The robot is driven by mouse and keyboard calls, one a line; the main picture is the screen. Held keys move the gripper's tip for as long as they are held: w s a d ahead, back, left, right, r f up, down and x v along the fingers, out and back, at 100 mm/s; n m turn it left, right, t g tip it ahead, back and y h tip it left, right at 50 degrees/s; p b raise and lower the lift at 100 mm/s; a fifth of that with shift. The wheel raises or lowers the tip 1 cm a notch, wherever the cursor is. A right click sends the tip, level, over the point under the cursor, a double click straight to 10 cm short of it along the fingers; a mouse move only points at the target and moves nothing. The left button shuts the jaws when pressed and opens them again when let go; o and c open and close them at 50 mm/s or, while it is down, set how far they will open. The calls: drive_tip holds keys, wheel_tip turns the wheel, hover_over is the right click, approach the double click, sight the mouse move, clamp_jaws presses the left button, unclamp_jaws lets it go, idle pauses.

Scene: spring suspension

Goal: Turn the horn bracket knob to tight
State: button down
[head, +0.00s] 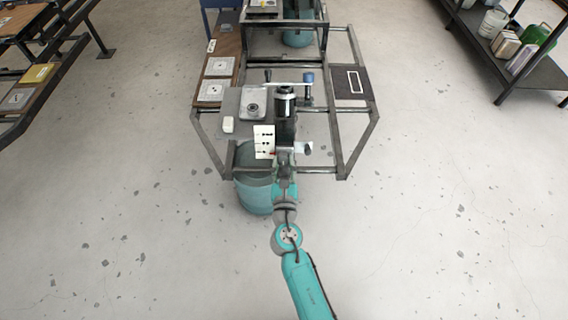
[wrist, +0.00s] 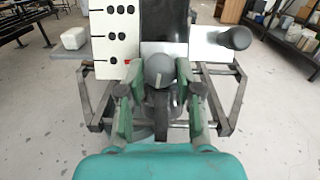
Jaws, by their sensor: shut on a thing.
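My gripper (wrist: 157,82) is at the front end of the metal frame, with its two green fingers closed on the sides of a dark round knob. This looks like the horn bracket knob (wrist: 161,102), with a grey rounded part (wrist: 159,67) just above it. In the head view my gripper (head: 284,167) hides the knob. A white panel with black dots (wrist: 115,35) stands to the upper left in the wrist view, with a small red mark near its lower edge. No tight mark is readable on the knob.
A black handle (wrist: 236,38) sticks out to the right of the gripper. A black upright cylinder (head: 285,120) stands just beyond it. A teal bucket (head: 253,195) is below the frame at the left. Metal frame bars (head: 356,150) flank the gripper; the floor around is open.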

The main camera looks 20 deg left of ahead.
drive_tip(key=m+h, duration=0.1)
drive_tip(key=m, duration=0.1)
drive_tip(key=m+h, duration=0.1)
drive_tip(key=m, duration=0.2)
drive_tip(key=shift+a+m+h, duration=0.2)
drive_tip(key=shift+m+h, duration=0.1)
drive_tip(key=shift+h, duration=0.1)
drive_tip(key=m+h, duration=0.1)
drive_tip(key=m, duration=0.2)
drive_tip(key=m+h, duration=0.1)
drive_tip(key=m, duration=0.1)
drive_tip(key=shift+a+r+m+h, duration=0.15)
drive_tip(key=shift+m+h, duration=0.15)
drive_tip(key=shift+m, duration=0.1)
drive_tip(key=m, duration=0.2)
drive_tip(key=m+g+h, duration=0.1)
drive_tip(key=m, duration=0.2)
drive_tip(key=shift+r+h, duration=0.1)
drive_tip(key=shift+h, duration=0.2)
drive_tip(key=m+g, duration=0.1)
drive_tip(key=m, duration=0.1)
drive_tip(key=m+g, duration=0.1)
drive_tip(key=m, duration=0.2)
drive_tip(key=shift+a+r+h, duration=0.1)
drive_tip(key=shift+h, duration=0.3)
drive_tip(key=shift+g, duration=0.3)
drive_tip(key=c, duration=0.8)
unclamp_jaws()
drive_tip(key=shift+o, duration=0.2)
